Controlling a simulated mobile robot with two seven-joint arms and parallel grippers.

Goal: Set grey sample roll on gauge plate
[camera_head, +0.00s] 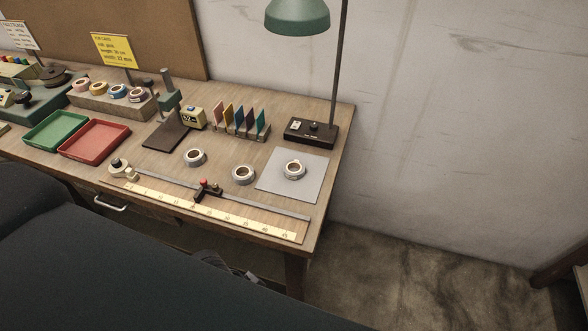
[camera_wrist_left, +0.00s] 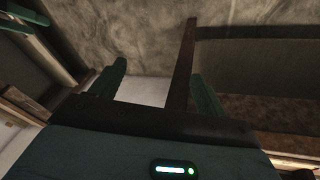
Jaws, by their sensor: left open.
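Three greyish tape rolls lie flat on the bench in the head view: a left roll (camera_head: 195,157), a middle roll (camera_head: 243,175) and a right roll (camera_head: 294,169). The right one rests on a light grey square sheet (camera_head: 275,187). I cannot tell for sure which is the grey sample roll. A dark flat plate (camera_head: 163,138), apparently the gauge plate, lies bare beside a green stand and a small yellow box (camera_head: 194,117). My left gripper (camera_wrist_left: 156,85) is open and empty in the left wrist view, away from the rolls. My right gripper is not in view.
Green (camera_head: 56,130) and red (camera_head: 94,140) trays stand left. Coloured cards (camera_head: 240,120) and a lamp base (camera_head: 311,132) stand behind the rolls. A green lampshade (camera_head: 297,15) hangs above.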

